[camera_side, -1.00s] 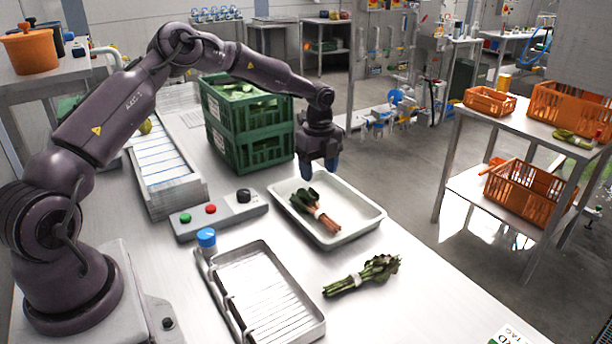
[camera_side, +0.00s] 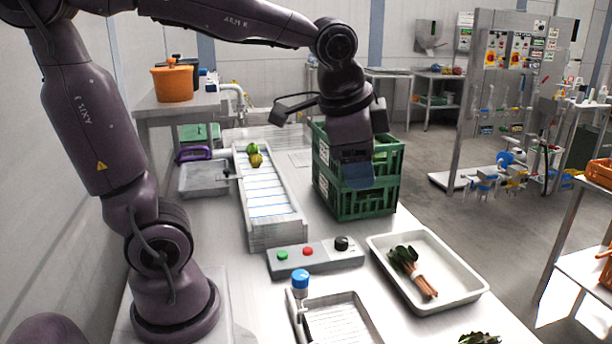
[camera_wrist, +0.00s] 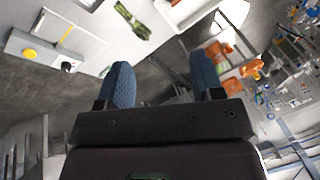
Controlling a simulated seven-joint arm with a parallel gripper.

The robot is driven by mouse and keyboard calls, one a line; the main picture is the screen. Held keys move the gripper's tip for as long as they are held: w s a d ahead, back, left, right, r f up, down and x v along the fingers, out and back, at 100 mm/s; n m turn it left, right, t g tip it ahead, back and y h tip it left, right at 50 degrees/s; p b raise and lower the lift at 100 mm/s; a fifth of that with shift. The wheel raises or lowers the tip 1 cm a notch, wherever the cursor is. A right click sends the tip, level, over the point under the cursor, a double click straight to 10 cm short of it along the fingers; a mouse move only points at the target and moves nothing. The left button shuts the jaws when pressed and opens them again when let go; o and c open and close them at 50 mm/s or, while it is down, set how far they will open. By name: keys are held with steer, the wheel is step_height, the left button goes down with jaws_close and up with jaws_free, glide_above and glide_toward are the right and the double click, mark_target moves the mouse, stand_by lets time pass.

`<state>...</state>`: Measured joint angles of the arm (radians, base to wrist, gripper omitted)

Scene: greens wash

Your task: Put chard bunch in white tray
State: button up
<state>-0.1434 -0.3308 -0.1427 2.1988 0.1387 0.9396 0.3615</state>
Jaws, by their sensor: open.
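A chard bunch (camera_side: 413,270) with dark green leaves and reddish stalks lies inside the white tray (camera_side: 468,297) at the right of the bench in the side view. Another leafy green bunch (camera_side: 478,338) is cut off by the bottom edge. In the wrist view a green bunch (camera_wrist: 132,20) lies outside a white tray (camera_wrist: 190,14), whose corner shows at the top. My gripper (camera_side: 357,178) is raised in front of the green crates, behind and left of the white tray. In the wrist view its blue fingers (camera_wrist: 162,82) are apart with nothing between them.
Stacked green crates (camera_side: 380,196) stand behind the tray. A control box (camera_side: 318,258) with buttons lies left of it. A ridged conveyor (camera_side: 270,205), a wire-racked tray (camera_side: 340,318) and a blue-capped bottle (camera_side: 300,281) are nearby. An orange pot (camera_side: 175,84) stands at the back left.

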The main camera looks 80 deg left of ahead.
steer(key=s+d+f+n+t+h, duration=0.1)
steer(key=s+n, duration=0.3)
steer(key=s, duration=0.4)
steer(key=shift+s+d+n+t+h, duration=0.2)
steer(key=shift+d+n+t+h, duration=0.2)
stand_by(0.6)
